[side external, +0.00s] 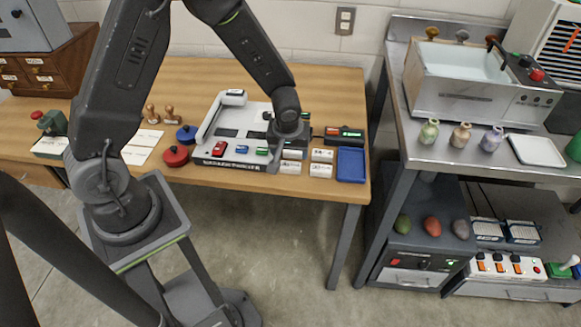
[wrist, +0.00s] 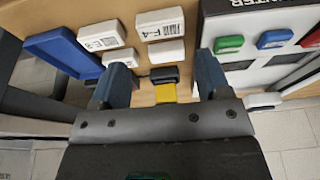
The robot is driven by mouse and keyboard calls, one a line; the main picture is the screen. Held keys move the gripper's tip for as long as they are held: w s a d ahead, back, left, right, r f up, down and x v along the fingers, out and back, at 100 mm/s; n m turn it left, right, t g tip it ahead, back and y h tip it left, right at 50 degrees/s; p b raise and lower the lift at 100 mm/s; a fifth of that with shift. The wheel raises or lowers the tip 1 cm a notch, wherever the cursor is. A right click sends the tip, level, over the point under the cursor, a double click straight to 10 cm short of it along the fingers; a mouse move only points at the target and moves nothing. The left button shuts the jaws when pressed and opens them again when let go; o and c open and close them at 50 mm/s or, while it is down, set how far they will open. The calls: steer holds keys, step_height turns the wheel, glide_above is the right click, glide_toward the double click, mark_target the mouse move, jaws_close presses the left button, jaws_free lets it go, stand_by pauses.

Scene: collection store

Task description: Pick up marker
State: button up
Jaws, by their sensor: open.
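In the wrist view, a small object with a black end (wrist: 165,74) and a yellow body (wrist: 165,93) shows between the fingers of my gripper (wrist: 160,76). It may be the marker; its lower part is hidden behind the gripper body. My gripper is open, with a blue finger on each side of the object and gaps visible. In the side view, my gripper (side external: 273,158) points down over the right end of the grey-white board (side external: 210,133), near the table's front edge. No marker can be made out there, as my gripper hides that spot.
White labelled boxes (side external: 321,162) sit right of my gripper, with a blue tray (side external: 351,165) beyond and a black device (side external: 345,134) behind. Red, blue and green pieces (side external: 219,149) lie on the board. A red round pot (side external: 175,156) stands left. A metal sink bench (side external: 470,107) is far right.

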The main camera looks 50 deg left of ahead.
mark_target(290, 165)
steer(key=x, duration=0.7)
steer(key=shift+a+f, duration=0.1)
steer(key=shift+f, duration=0.2)
steer(key=c, duration=0.6)
steer(key=shift+o, duration=0.2)
steer(key=shift+r, duration=0.1)
